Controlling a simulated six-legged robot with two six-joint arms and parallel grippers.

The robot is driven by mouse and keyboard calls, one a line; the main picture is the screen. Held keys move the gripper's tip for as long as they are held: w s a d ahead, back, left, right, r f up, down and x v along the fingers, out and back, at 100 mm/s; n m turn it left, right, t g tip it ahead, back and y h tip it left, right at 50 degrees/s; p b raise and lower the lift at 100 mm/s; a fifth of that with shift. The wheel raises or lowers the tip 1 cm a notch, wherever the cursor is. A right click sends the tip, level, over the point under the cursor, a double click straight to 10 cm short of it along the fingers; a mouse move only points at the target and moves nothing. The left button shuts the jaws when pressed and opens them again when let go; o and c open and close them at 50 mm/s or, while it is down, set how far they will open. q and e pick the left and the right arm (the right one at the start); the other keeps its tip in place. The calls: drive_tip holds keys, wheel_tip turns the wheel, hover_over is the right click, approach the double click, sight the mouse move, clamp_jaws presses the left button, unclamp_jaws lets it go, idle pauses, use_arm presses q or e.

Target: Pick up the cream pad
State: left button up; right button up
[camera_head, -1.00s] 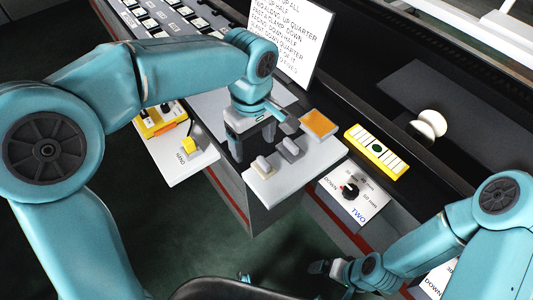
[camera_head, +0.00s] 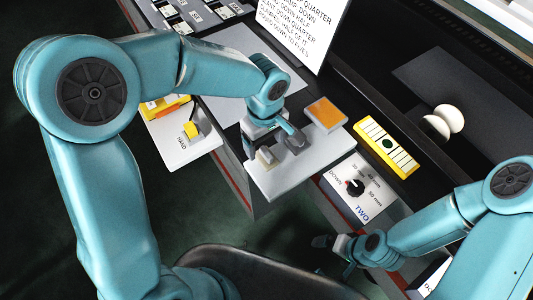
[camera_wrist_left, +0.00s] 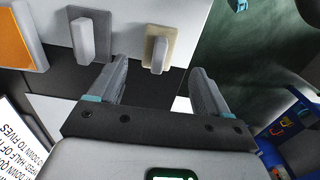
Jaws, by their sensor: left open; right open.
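The cream pad (camera_head: 265,158), with a raised grip, lies on a light grey tray (camera_head: 275,184). It also shows in the left wrist view (camera_wrist_left: 170,36), with its upright grip between and just beyond the finger ends. My left gripper (camera_head: 262,140) is open and empty, beside the pad and low over the tray edge. In the left wrist view its two fingers (camera_wrist_left: 160,70) are spread apart, one on either side of the line to the grip. I cannot tell whether they touch it. My right gripper (camera_head: 325,241) is open, at the lower middle, away from the tray.
A grey pad (camera_head: 295,145) with a similar grip sits close beside the cream one. An orange-topped block (camera_head: 326,113) lies at the tray's far end. A yellow-edged strip (camera_head: 386,147) and a dial panel marked TWO (camera_head: 358,192) are to the right.

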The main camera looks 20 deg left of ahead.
sight(266, 152)
use_arm(q)
drive_tip(key=shift+s+d+f, duration=0.2)
drive_tip(key=shift+f, duration=0.4)
drive_tip(key=f, duration=0.3)
drive_tip(key=f+p, duration=0.1)
drive_tip(key=shift+w+f, duration=0.2)
drive_tip(key=shift+w, duration=0.05)
drive_tip(key=shift+s+r, duration=0.1)
drive_tip(key=shift+s, duration=0.1)
drive_tip(key=shift+w, duration=0.1)
drive_tip(key=c, duration=1.1)
